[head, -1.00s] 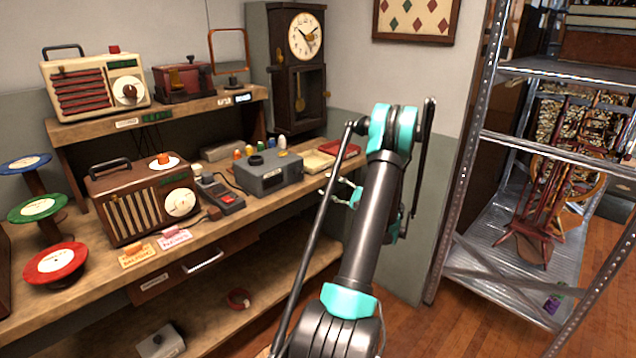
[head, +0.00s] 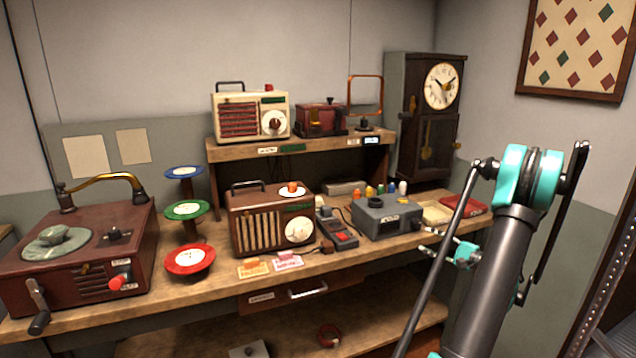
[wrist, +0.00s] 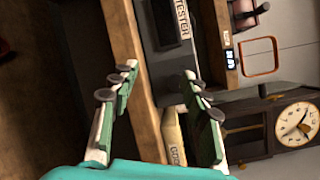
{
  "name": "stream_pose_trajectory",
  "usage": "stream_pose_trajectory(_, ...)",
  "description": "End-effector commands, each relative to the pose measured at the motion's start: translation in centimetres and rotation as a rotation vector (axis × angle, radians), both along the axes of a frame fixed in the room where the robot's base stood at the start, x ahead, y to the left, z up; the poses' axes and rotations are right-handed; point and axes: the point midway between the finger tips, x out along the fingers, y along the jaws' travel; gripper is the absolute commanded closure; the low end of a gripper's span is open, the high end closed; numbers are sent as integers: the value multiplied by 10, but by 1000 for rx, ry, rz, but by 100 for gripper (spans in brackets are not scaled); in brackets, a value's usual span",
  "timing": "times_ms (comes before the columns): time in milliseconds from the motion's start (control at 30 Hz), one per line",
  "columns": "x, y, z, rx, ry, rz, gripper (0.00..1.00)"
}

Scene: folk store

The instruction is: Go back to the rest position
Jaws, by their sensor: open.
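My gripper (wrist: 160,110) is open and empty in the wrist view, its two green and white fingers spread wide apart. In that view the front edge of the bench and the grey tester (wrist: 163,35) show beyond the fingers. In the head view my arm rises at the right, and my gripper (head: 448,249) shows small and partly hidden behind the arm, near the right end of the wooden bench (head: 225,277). Nothing is held.
The bench carries a red record player (head: 85,255), a brown radio (head: 265,222), a tester box (head: 388,218) and colored discs on stands. A cream radio (head: 250,117) stands on the upper shelf. A tall clock (head: 428,115) is behind. A metal rack (head: 612,290) stands at right.

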Motion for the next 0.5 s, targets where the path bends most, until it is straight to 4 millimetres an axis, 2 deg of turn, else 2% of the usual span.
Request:
stream_pose_trajectory(33, 0, 25, 4, -53, 27, 22, 53)
stream_pose_trajectory(200, -10, 91, 5, -248, 108, 87, 53)
stream_pose_trajectory(367, -35, 145, 1, -442, 163, 155, 53)
stream_pose_trajectory(500, -67, 184, -5, -620, 194, 221, 53)
